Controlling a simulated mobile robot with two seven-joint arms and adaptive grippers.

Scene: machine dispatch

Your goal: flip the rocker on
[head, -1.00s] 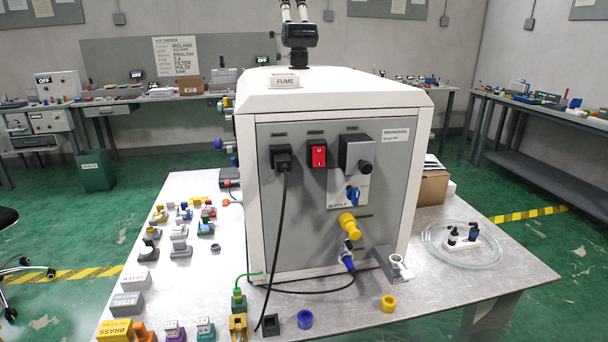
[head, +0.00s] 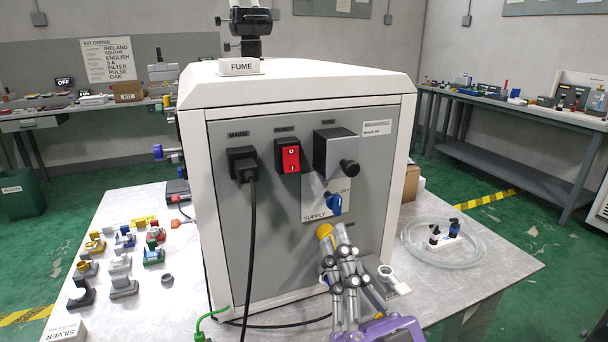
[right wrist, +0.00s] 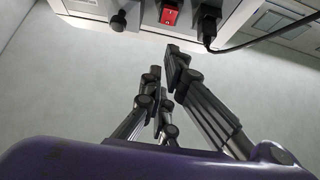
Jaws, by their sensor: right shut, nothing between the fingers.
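The red rocker (head: 290,158) sits in a black housing under the POWER label on the grey panel of the white FUME machine (head: 295,88). It also shows at the top of the right wrist view (right wrist: 169,15), upside down. My left gripper is out of view.
A black plug with a cable (head: 243,164) is left of the rocker, and a fuse holder with a black knob (head: 336,154) is right. The blue supply handle (head: 334,204) is just above my right gripper. A coiled clear hose (head: 470,252) lies at right.

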